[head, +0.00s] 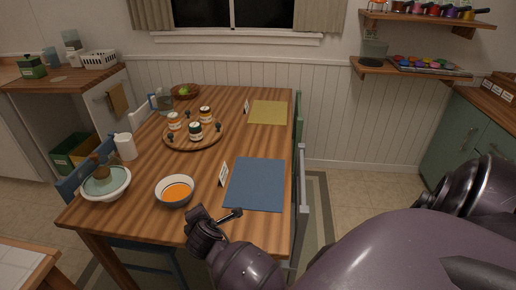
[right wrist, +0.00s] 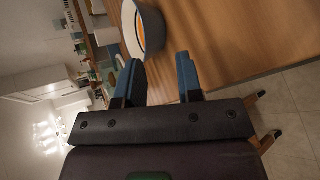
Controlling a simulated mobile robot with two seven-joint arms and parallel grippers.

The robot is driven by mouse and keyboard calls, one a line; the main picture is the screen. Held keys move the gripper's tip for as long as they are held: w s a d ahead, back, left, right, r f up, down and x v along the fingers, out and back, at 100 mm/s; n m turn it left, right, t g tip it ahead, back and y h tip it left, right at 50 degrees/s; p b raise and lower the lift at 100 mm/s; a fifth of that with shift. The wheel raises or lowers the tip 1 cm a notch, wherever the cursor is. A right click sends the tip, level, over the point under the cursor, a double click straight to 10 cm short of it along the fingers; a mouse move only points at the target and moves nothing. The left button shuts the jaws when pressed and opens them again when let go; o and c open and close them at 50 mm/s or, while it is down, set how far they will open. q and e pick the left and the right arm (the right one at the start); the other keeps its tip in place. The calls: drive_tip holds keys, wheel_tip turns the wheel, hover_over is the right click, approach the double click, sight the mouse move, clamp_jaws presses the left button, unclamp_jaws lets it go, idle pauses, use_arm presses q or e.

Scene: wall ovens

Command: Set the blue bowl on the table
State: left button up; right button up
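The blue bowl (head: 174,203) stands upright on the wooden table (head: 240,140), near its front edge, with orange contents and a pale inside. In the right wrist view the bowl (right wrist: 153,27) lies just beyond the fingertips, apart from them. My right gripper (head: 219,214) is just right of the bowl, over the front of the table. The right wrist view shows its two blue fingers (right wrist: 159,60) spread with nothing between them. My left gripper is in neither view.
A round wooden tray (head: 170,142) with jars is behind, a yellow mat (head: 268,112) farther back. Chairs (head: 302,215) line the right side.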

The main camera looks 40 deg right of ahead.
drive_tip(key=s+f+m+y, duration=0.2)
drive_tip(key=s+m, duration=0.5)
drive_tip(key=s, duration=0.5)
drive_tip(key=s+f+m+y, duration=0.3)
drive_tip(key=s+m, duration=0.5)
drive_tip(key=s, duration=0.4)
drive_tip(key=shift+s+d+f+t, duration=0.3)
drive_tip(key=shift+f+t, duration=0.1)
drive_tip(key=shift+f, duration=0.25)
